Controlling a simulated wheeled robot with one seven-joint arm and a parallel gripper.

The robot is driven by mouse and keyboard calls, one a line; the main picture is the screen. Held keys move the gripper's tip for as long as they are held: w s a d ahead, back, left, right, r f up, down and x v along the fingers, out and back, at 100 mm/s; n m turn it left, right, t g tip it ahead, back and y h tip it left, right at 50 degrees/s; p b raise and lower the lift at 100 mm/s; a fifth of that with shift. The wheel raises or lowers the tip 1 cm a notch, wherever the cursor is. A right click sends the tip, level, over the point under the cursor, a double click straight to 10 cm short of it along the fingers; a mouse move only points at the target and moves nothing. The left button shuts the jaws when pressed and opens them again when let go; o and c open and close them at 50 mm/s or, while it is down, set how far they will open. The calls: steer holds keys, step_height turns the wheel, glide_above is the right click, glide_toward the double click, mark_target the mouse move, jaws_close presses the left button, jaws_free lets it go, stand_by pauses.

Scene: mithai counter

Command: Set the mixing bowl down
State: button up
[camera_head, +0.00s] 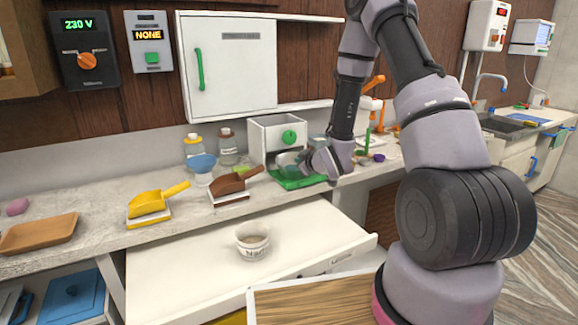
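A small pale, see-through bowl (287,160) is at the back of the counter, over a green tray (296,180); it may be the mixing bowl. My gripper (304,164) reaches in from the right, close against the bowl's right side. The fingers are small and partly hidden, so I cannot tell whether they grip its rim. I also cannot tell whether the bowl touches the tray.
A white box with a green knob (278,141) stands behind the tray. Yellow (157,204) and brown (233,184) scoops rest to the left. An orange-brown tray (38,234) is far left.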

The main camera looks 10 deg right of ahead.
steer(key=s+d+r+m+g+h, duration=0.1)
steer(key=s+d+r+m, duration=0.15)
steer(key=r, duration=0.45)
steer(key=s+d+r+m+g+h, duration=0.1)
steer(key=s+d+r+m+h, duration=0.2)
steer(key=r, duration=0.4)
steer(key=s+d+r+m, duration=0.2)
steer(key=s+r, duration=0.2)
steer(key=r, duration=0.3)
steer(key=s+r+m+g+y, duration=0.1)
steer(key=s+r, duration=0.4)
steer(key=s, duration=0.6)
steer(key=s+a+r+m+g, duration=0.1)
steer(key=s+r+m, duration=0.3)
steer(key=s, duration=0.7)
steer(key=shift+s+r+m+g+y, duration=0.35)
steer(key=shift+r+g+y, duration=0.1)
steer(key=shift+g, duration=0.15)
steer(key=shift+a, duration=0.1)
